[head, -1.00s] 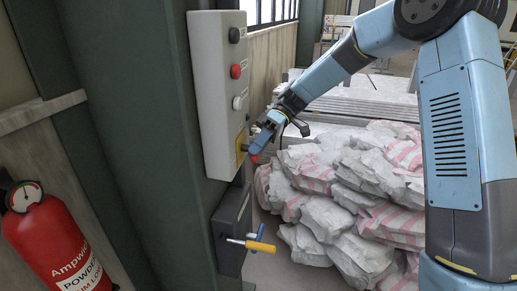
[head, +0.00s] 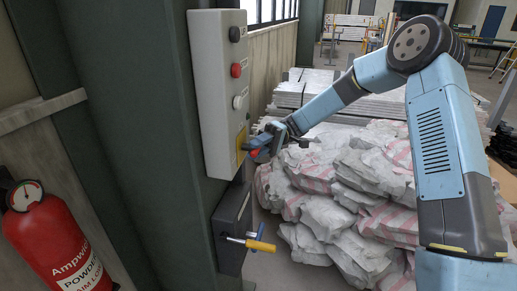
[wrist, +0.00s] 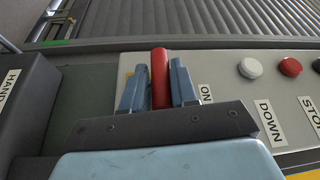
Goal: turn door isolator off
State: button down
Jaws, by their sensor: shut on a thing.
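The door isolator's red handle (wrist: 159,77) shows in the wrist view between the two blue fingers of my gripper (wrist: 158,84). My gripper is shut on it. An "ON" label (wrist: 205,92) is just right of the fingers. In the head view my gripper (head: 257,146) is at the yellow plate (head: 241,143) low on the grey control box (head: 210,90). A bit of red shows beneath the fingers. Most of the handle and its base are hidden there, and I cannot tell its exact switch position.
Above the isolator are a white button (head: 238,102), a red button (head: 236,70) and a black button (head: 234,34). A dark box with a yellow-handled lever (head: 260,246) is below. White sacks (head: 345,190) fill the right. A fire extinguisher (head: 50,240) stands at left.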

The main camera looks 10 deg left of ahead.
dwell(0.4)
jog(key=c, duration=1)
grip_release()
jog(key=shift+o, duration=0.2)
jog(key=v, duration=1.4)
